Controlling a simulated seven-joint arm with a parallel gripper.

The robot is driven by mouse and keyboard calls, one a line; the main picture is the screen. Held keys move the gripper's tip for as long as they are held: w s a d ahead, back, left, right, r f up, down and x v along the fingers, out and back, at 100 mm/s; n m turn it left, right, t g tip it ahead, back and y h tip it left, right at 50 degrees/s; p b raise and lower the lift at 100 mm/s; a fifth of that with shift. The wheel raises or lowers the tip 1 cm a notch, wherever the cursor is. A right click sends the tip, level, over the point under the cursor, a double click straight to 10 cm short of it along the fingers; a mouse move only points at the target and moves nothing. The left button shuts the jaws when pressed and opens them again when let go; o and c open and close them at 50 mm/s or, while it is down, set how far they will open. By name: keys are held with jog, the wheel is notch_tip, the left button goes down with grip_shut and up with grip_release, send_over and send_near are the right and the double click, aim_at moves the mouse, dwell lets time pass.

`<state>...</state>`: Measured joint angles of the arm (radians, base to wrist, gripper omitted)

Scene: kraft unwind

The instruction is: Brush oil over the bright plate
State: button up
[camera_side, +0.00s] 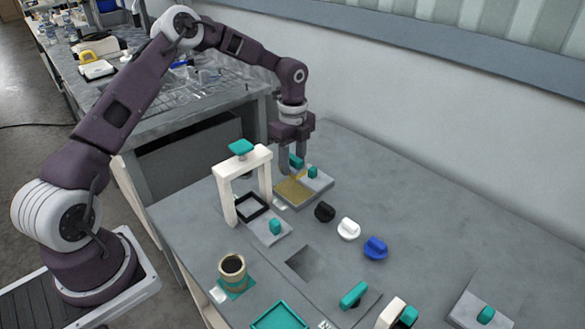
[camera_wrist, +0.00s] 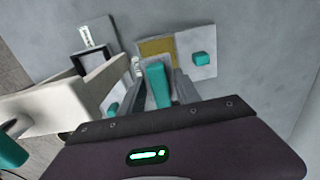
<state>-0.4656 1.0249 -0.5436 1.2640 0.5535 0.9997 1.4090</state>
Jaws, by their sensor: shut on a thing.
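The bright plate (camera_side: 290,191) is a gold-yellow square at the left of a grey slab (camera_side: 318,183) with a teal knob. It shows again in the wrist view (camera_wrist: 155,47). My gripper (camera_side: 296,168) is above the slab, shut on the teal handle of a brush (camera_wrist: 157,84). The brush points down and its pale tip is over or close to the gold plate; I cannot tell whether they touch. A tan cup (camera_side: 232,265) with dark contents stands on a teal base at the front left.
A white arch frame (camera_side: 264,174) with a teal top stands close left of the slab. Black (camera_side: 324,212), white (camera_side: 348,229) and blue (camera_side: 375,247) knobs lie to its right. A square recess (camera_side: 302,263) is in the table. The right side of the table has free room.

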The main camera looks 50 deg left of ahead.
aim_at(293, 157)
notch_tip(293, 157, up, 3)
jog(key=shift+r, duration=0.1)
jog(key=s+d, duration=1.4)
jog(key=d, duration=0.1)
jog(key=shift+w+d+f, duration=0.1)
jog(key=shift+f, duration=2.45)
jog(key=shift+d+f, duration=0.1)
jog(key=shift+f, duration=2.4)
jog(key=shift+f, duration=0.5)
jog(key=shift+d, duration=0.15)
